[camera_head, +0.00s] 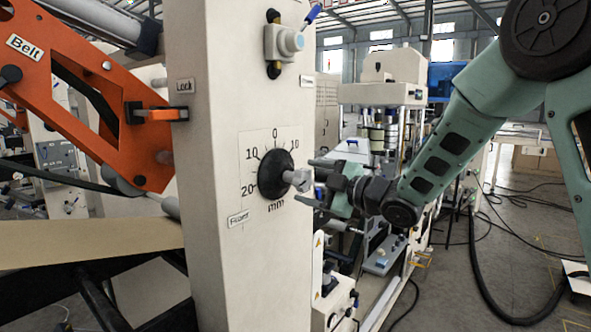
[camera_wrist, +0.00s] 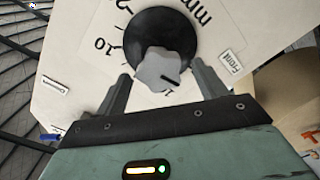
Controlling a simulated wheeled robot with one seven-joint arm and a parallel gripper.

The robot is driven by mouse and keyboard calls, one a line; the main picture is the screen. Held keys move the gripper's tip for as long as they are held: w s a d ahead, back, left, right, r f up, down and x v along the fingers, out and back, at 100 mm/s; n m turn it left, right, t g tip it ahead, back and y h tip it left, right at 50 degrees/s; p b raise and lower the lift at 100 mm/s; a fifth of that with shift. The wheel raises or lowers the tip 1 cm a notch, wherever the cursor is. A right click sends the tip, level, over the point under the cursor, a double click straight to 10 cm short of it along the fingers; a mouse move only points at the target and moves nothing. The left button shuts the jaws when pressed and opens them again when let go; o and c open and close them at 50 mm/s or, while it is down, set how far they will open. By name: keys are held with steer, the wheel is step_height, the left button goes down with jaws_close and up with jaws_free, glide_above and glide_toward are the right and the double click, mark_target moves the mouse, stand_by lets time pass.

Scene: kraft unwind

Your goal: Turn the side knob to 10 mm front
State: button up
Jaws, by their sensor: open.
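The side knob (camera_head: 271,173) is a black disc with a grey grip, on the side of the cream upright. A printed mm scale (camera_head: 250,153) surrounds it, with 0 at the top, 10 to each side and 20 at lower left. A "Front" label (camera_head: 238,218) sits at its lower left. My open gripper (camera_head: 311,182) faces the knob from the right. In the wrist view the knob (camera_wrist: 163,31) is ahead, and its grey grip (camera_wrist: 158,70) lies between the fingers of my gripper (camera_wrist: 162,82), with gaps on both sides. A dark line marks the grip; its exact scale reading is unclear.
The cream upright (camera_head: 216,270) stands close on the left. An orange arm labelled Belt (camera_head: 85,95) and an orange lock lever (camera_head: 158,115) adjoin it. A blue-handled switch (camera_head: 287,42) is above the knob. A brown paper web (camera_head: 90,243) runs at lower left.

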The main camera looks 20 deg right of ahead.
mark_target(296, 179)
steer(key=p+x, duration=0.1)
steer(key=x, duration=0.4)
steer(key=shift+p, duration=0.3)
steer(key=c, duration=1)
